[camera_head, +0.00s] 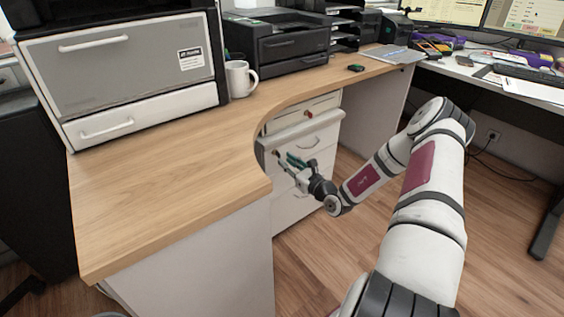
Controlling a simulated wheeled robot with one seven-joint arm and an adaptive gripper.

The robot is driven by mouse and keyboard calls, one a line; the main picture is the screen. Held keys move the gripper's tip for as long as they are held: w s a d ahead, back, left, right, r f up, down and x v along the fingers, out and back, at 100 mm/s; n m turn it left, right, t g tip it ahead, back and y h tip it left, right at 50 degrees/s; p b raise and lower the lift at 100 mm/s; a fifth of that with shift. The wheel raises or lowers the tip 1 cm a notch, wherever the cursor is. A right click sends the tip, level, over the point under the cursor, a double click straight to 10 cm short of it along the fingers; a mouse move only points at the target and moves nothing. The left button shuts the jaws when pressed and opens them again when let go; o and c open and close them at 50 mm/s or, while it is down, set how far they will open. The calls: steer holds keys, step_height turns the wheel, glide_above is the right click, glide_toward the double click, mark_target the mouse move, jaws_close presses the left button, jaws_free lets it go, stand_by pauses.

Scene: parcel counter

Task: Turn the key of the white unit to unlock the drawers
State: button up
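The white drawer unit (322,137) stands under the wooden desk, with several drawer fronts and handles facing the floor space. My gripper (283,158) is at the left side of its front, near the upper drawers. Its two fingers point toward the unit and look spread apart, with no object visible between them. I cannot tell whether the fingers touch the unit. The gripper hides part of the drawer fronts.
The curved wooden desk (170,185) overhangs the unit, its edge close to my gripper's left. On it stand a grey cabinet (120,70), a white mug (238,79) and a black printer (285,42). Bare wooden floor (315,260) lies in front of the unit.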

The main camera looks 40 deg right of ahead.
mark_target(278, 155)
steer(key=w, duration=0.3)
steer(key=shift+w+b, duration=0.2)
steer(key=shift+b, duration=0.2)
jaws_close()
